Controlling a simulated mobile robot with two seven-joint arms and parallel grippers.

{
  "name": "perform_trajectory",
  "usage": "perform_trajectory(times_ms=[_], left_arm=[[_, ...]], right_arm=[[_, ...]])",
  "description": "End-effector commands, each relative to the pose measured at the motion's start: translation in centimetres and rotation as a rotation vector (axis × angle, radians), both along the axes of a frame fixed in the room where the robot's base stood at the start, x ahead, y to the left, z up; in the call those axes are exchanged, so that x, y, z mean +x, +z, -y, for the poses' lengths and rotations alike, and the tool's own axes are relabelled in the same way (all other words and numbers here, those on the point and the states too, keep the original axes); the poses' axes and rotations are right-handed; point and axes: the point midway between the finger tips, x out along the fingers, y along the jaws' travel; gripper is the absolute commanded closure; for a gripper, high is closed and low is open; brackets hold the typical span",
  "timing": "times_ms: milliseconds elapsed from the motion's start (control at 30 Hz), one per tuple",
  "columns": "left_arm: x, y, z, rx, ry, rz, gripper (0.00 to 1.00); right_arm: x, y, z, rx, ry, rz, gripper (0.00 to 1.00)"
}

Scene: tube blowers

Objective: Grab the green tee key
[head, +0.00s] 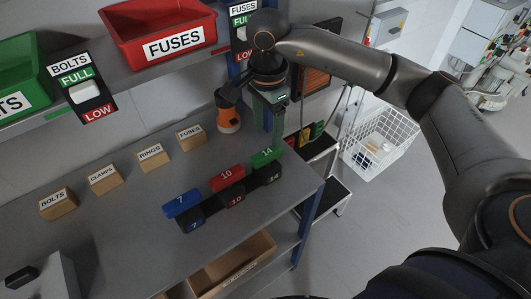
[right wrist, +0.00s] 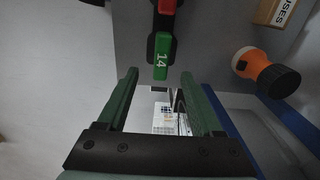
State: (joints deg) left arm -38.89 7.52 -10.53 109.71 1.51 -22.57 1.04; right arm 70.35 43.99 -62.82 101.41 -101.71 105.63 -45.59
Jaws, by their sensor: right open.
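The green tee key (head: 266,157), marked 14, sits in a black holder block (head: 270,175) at the right end of a row on the bench. A red key (head: 227,178) marked 10 and a blue key (head: 182,203) marked 7 stand left of it. My right gripper (head: 277,138) points down just above and behind the green key. In the right wrist view its two green fingers (right wrist: 158,76) are open and empty. The green key (right wrist: 162,58) shows there beyond the fingertips, between their lines; whether they touch is unclear. My left gripper is not in view.
An orange and black tool (head: 228,118) stands on the bench left of my right gripper. Small labelled wooden blocks (head: 150,156) line the bench. A shelf with a red FUSES bin (head: 170,42) is above. A wire basket (head: 388,137) is right of the bench.

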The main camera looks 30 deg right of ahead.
Motion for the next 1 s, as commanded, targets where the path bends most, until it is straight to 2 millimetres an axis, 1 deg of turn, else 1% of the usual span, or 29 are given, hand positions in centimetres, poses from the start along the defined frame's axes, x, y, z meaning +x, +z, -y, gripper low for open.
perform_trajectory(times_ms=[33, 133, 233, 367, 467, 600, 700, 800, 967, 1000], left_arm=[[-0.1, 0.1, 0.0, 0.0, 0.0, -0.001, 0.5], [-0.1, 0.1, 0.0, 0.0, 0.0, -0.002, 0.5], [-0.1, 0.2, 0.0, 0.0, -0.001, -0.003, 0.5], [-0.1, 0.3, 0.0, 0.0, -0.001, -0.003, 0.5], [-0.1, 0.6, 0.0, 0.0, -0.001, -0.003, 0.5], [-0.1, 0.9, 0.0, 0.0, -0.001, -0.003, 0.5], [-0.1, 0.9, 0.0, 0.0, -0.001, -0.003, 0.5], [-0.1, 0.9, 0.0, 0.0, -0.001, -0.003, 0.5], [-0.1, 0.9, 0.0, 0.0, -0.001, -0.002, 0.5], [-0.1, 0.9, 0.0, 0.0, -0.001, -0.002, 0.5]], right_arm=[[-0.1, -1.0, 0.0, -0.001, -0.001, -0.005, 0.32], [-0.1, -2.7, 0.0, 0.001, -0.002, -0.004, 0.32], [0.0, -3.7, 0.0, 0.002, -0.002, -0.002, 0.32], [0.0, -4.5, 0.0, 0.003, -0.002, 0.0, 0.32], [0.0, -5.7, 0.0, 0.003, -0.001, -0.005, 0.32], [0.2, -7.9, 0.1, 0.004, -0.002, -0.004, 0.32], [0.2, -9.0, 0.1, 0.004, -0.001, -0.003, 0.32], [0.3, -9.3, 0.1, 0.004, -0.001, 0.0, 0.32], [0.3, -9.3, 0.1, 0.004, -0.001, 0.0, 0.32], [0.3, -9.3, 0.1, 0.004, -0.001, 0.0, 0.35]])
